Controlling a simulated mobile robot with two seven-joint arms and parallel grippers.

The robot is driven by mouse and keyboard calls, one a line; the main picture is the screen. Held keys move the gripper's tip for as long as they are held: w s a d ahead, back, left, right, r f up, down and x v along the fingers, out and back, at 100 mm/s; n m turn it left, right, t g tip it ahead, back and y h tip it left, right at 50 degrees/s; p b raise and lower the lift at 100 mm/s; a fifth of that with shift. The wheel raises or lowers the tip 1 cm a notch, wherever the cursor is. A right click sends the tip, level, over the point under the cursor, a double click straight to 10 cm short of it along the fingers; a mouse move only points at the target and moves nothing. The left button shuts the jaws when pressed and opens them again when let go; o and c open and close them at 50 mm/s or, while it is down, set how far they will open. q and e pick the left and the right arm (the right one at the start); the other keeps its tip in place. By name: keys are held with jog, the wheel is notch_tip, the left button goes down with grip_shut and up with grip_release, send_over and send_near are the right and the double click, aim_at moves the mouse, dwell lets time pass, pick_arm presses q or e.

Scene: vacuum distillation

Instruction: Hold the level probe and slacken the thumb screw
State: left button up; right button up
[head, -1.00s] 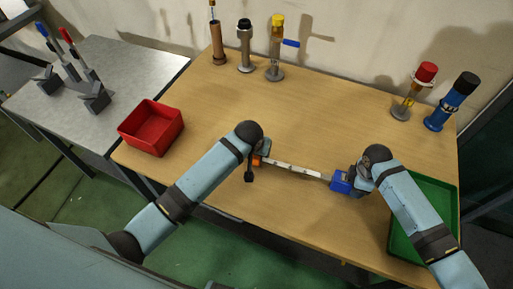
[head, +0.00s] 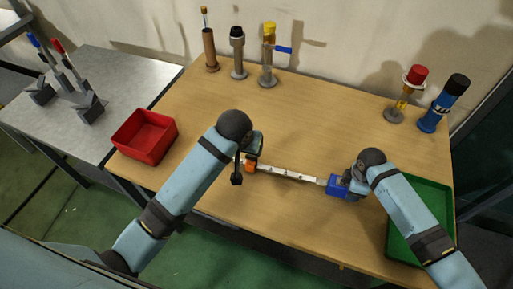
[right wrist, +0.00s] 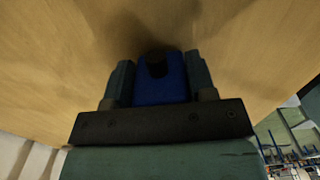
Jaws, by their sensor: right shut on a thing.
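The level probe lies across the middle of the wooden table as a long pale rod (head: 287,172). It has an orange part (head: 251,167) at its left end and a blue block (head: 339,186) at its right end. My right gripper (right wrist: 158,85) is shut on the blue block, one finger on each side, in the right wrist view. A dark round knob (right wrist: 157,64), perhaps the thumb screw, shows on that block. My left gripper (head: 247,160) is at the orange end; my arm partly hides it, and I cannot tell whether its jaws are open.
A red bin (head: 145,136) stands at the table's left and a green tray (head: 447,190) at its right, under my right arm. Several upright instruments, including a yellow-capped one (head: 268,55) and a blue cylinder (head: 443,104), line the back.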

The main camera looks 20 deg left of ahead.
dwell(0.3)
jog(key=o, duration=1.4)
jog(key=shift+o, duration=0.2)
jog(key=shift+r, duration=0.1)
notch_tip(320, 180, up, 12)
jog(key=shift+f, duration=0.1)
